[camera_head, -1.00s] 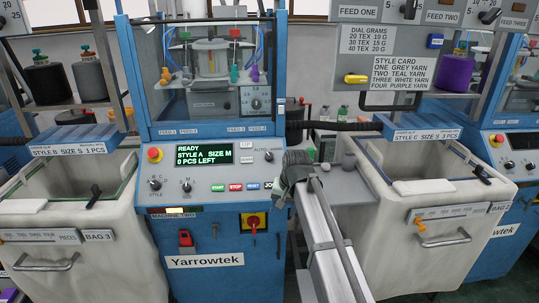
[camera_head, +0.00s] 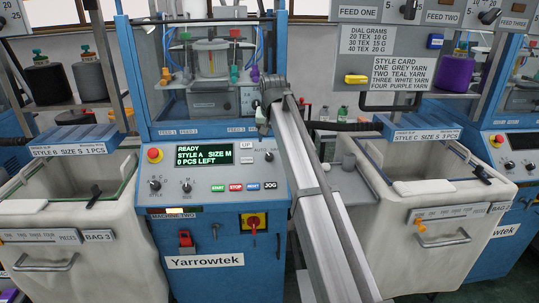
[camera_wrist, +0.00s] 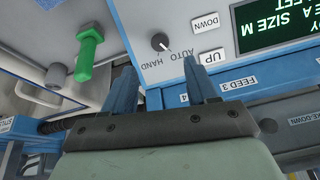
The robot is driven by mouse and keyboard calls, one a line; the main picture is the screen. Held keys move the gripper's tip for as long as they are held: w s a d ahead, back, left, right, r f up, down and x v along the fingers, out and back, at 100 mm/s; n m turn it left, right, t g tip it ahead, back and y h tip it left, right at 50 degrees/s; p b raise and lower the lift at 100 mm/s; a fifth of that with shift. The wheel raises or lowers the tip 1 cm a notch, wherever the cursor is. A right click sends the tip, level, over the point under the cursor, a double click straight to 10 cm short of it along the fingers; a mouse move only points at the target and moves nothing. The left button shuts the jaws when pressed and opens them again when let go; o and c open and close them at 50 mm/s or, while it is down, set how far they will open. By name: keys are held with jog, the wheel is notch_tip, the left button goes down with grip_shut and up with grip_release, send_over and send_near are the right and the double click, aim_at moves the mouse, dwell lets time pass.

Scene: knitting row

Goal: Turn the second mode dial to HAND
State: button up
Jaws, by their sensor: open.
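The mode dial (camera_head: 269,157), a small dark knob, sits at the upper right of the control panel of the machine labelled MACHINE TWO. In the wrist view the dial (camera_wrist: 160,42) shows near the top, with its AUTO and HAND labels seen upside down. Its white pointer seems to lean toward the AUTO side. My gripper (camera_head: 262,118) is in front of the panel's upper right edge, hiding the HAND label in the head view. In the wrist view its two blue fingers (camera_wrist: 163,82) are open and empty, apart from the dial, which appears beyond the gap between them.
UP (camera_wrist: 211,56) and DOWN (camera_wrist: 206,22) buttons lie close to the dial. The green display (camera_head: 204,155) is to its left. A green peg (camera_wrist: 88,55) stands near the fingers in the wrist view. Fabric bins (camera_head: 80,200) flank the machine.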

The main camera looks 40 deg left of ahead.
aim_at(270, 156)
jog(key=x, duration=1)
jog(key=shift+d, duration=0.1)
jog(key=shift+c, duration=0.3)
jog(key=c, duration=1)
jog(key=m+g+y, duration=0.1)
jog(key=m, duration=0.4)
jog(key=shift+d+m, duration=0.15)
jog(key=shift+m, duration=0.25)
jog(key=m+y, duration=0.1)
jog(key=m, duration=0.4)
jog(key=shift+w+y, duration=0.1)
jog(key=shift+y, duration=0.3)
